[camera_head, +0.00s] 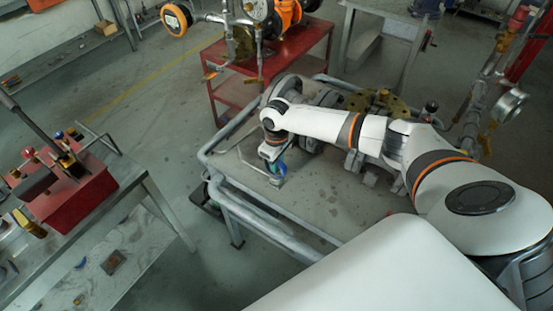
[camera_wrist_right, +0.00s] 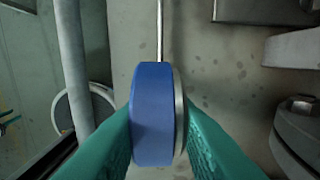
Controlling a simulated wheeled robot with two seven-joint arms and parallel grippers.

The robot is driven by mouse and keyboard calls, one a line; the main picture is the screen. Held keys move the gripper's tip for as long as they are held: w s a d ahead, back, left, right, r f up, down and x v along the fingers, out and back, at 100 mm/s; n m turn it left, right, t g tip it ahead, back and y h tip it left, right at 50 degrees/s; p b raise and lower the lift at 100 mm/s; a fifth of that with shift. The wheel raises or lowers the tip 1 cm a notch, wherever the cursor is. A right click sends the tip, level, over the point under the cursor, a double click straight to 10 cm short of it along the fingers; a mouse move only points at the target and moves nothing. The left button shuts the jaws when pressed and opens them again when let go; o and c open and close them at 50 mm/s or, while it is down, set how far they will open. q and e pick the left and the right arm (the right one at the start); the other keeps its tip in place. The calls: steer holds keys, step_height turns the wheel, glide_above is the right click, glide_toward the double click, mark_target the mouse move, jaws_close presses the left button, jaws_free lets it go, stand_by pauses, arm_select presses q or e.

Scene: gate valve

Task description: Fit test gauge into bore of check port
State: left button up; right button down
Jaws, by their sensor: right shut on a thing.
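My right gripper (camera_head: 274,172) is low over the near left part of the grey cart top. In the right wrist view its green fingers (camera_wrist_right: 158,150) are shut on the test gauge (camera_wrist_right: 152,115), a thick blue disc with a grey metal rim on its right side. A thin metal stem (camera_wrist_right: 160,30) runs from the gauge to the top of that view. Only a little blue of the gauge (camera_head: 281,168) shows in the head view. I cannot pick out the check port or its bore for certain. My left gripper is not in view.
The railed cart (camera_head: 325,205) carries grey valve parts and a brass-coloured flange (camera_head: 382,102) behind my right arm. A grey round part (camera_wrist_right: 298,130) is right of the gauge. A red trolley (camera_head: 225,92) stands behind; a workbench with a red toolbox (camera_head: 68,205) is left.

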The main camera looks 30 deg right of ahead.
stand_by(0.3)
steer(key=c, duration=1.1)
jaws_free()
steer(key=shift+o, duration=0.4)
steer(key=shift+f, duration=0.1)
steer(key=o, duration=0.4)
steer(key=shift+r+p, duration=4.1)
steer(key=shift+p, duration=0.2)
steer(key=shift+f, duration=0.1)
